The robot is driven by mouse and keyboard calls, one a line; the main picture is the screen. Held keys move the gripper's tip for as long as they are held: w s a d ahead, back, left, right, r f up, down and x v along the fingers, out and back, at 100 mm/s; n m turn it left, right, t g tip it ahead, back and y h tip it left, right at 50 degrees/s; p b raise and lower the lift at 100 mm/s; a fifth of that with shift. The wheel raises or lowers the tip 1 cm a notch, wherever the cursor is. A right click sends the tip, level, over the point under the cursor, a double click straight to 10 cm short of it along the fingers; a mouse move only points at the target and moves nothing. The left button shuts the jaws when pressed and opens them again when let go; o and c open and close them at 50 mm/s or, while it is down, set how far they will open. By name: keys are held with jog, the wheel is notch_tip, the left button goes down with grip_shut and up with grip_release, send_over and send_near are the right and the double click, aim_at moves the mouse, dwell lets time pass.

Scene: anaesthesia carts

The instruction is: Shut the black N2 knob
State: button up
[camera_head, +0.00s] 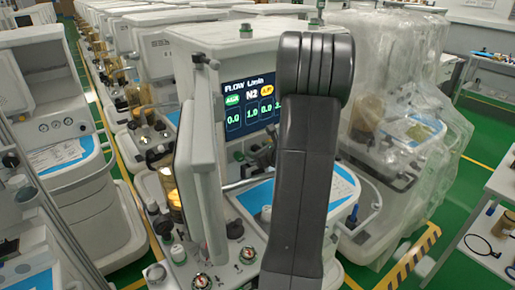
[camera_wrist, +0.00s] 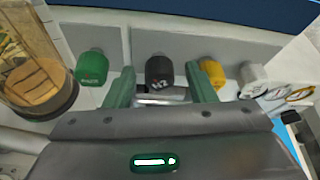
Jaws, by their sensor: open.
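The black N2 knob (camera_wrist: 159,72) shows in the wrist view in a row of knobs on a grey panel, its white label facing me. My gripper (camera_wrist: 160,75) has its two green fingers apart, one on each side of the black knob, with gaps showing between them and it. How deep the fingertips reach around it I cannot tell. The flow display (camera_head: 250,106) in the head view reads 1.0 under N2. The knobs and my gripper are hidden there behind my dark arm.
A green knob (camera_wrist: 91,68) sits left of the black one; a yellow knob (camera_wrist: 211,73) and a white knob (camera_wrist: 251,79) sit right, the yellow close to my right finger. A glass cylinder (camera_wrist: 37,70) stands far left. Other carts crowd the left; a plastic-covered cart (camera_head: 397,85) stands right.

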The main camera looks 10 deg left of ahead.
jog(key=shift+w+a+f, duration=0.2)
jog(key=shift+w+a, duration=0.2)
jog(key=shift+a, duration=0.05)
jog(key=shift+w+f, duration=0.1)
jog(key=shift+c, duration=0.2)
jog(key=c, duration=0.9)
jog(key=shift+c, duration=0.2)
jog(key=shift+p, duration=0.55)
